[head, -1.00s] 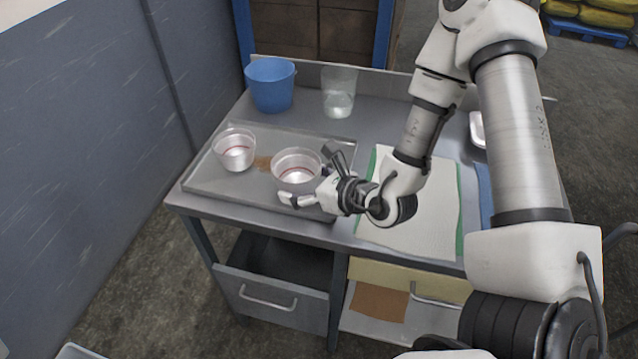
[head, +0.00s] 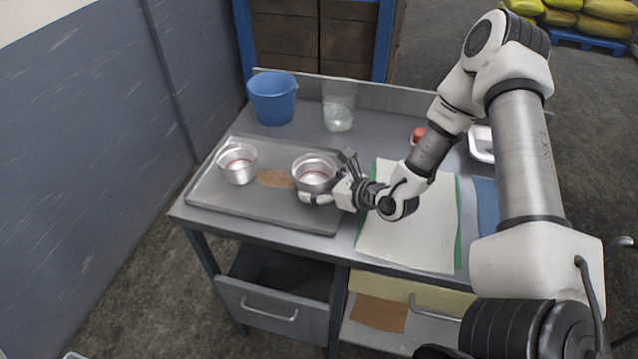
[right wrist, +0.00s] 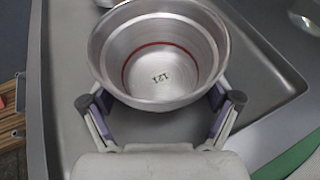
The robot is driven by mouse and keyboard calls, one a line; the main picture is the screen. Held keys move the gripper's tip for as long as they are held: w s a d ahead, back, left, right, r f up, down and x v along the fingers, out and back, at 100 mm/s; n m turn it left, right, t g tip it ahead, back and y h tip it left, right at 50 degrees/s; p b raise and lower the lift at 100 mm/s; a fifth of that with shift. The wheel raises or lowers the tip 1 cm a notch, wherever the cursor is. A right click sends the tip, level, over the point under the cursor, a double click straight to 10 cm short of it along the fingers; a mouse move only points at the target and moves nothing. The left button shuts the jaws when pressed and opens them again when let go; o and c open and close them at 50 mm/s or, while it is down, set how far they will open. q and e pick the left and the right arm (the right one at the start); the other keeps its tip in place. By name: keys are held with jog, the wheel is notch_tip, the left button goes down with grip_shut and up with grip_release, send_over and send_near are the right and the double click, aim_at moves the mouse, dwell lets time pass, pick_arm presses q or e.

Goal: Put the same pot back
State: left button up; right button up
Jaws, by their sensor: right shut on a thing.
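A round metal pot (head: 315,168) with a red line inside is at the right part of the grey tray (head: 222,211). My right gripper (head: 325,188) is shut on this pot from the right front. In the right wrist view the pot (right wrist: 160,60) shows the number 121 on its inner bottom, and it is upright between the fingers. I cannot tell whether it touches the tray or hangs just above it. A second, similar pot (head: 238,164) stands at the tray's left end. My left gripper is not in view.
A brown patch (head: 275,179) lies on the tray between the pots. A blue bucket (head: 272,100) and a clear container (head: 339,106) stand behind. A white towel (head: 415,225) lies to the right. A red thing (head: 418,134) and a white dish (head: 482,143) are at the back right.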

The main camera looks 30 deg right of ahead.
jog(key=o, duration=1)
jog(key=shift+f, duration=0.1)
jog(key=shift+w, duration=0.1)
